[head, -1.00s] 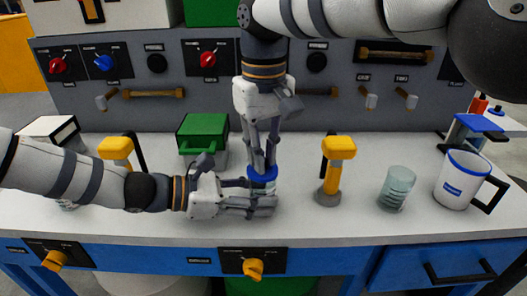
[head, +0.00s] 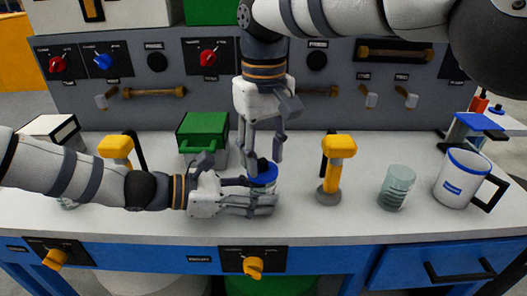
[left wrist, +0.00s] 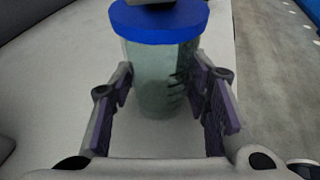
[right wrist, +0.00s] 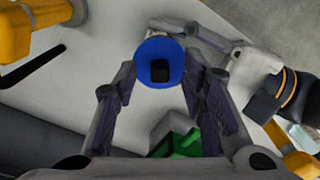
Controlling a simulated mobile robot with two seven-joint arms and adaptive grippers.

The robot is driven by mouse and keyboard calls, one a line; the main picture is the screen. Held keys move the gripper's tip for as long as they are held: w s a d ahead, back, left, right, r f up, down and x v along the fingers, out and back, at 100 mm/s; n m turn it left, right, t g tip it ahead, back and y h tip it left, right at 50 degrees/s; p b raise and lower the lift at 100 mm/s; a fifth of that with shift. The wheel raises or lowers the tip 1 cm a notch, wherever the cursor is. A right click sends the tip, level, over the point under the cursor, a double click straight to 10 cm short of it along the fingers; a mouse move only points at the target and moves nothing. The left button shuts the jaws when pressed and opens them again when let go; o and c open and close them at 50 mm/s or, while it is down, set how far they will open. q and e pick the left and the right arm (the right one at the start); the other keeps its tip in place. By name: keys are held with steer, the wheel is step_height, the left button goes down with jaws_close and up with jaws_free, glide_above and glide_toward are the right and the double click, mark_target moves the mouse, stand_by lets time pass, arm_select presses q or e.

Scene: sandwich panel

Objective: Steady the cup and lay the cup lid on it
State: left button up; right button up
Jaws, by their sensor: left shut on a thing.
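The cup is translucent greenish glass and stands upright on the counter; it shows clearly in the left wrist view (left wrist: 160,80) and is mostly hidden by fingers in the head view. The blue cup lid (head: 264,175) with its black knob lies level on top of the cup; it also shows in the left wrist view (left wrist: 160,20) and the right wrist view (right wrist: 160,50). My left gripper (head: 254,196) is shut on the cup from the left side. My right gripper (head: 265,154) is open just above the lid, its fingers apart on both sides of the knob.
A yellow-topped post (head: 337,165) stands right of the cup, then a second glass (head: 397,187) and a white mug (head: 460,179). A green box (head: 203,132) is behind left. Another yellow-topped post (head: 116,148) is near my left arm. The grey panel (head: 220,100) rises behind.

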mark_target(263, 161)
arm_select(q)
steer(key=shift+f, duration=0.15)
arm_select(e)
steer(key=o, duration=0.5)
steer(key=shift+r, duration=3.5)
arm_select(q)
steer(key=o, duration=0.8)
steer(key=shift+c, duration=0.2)
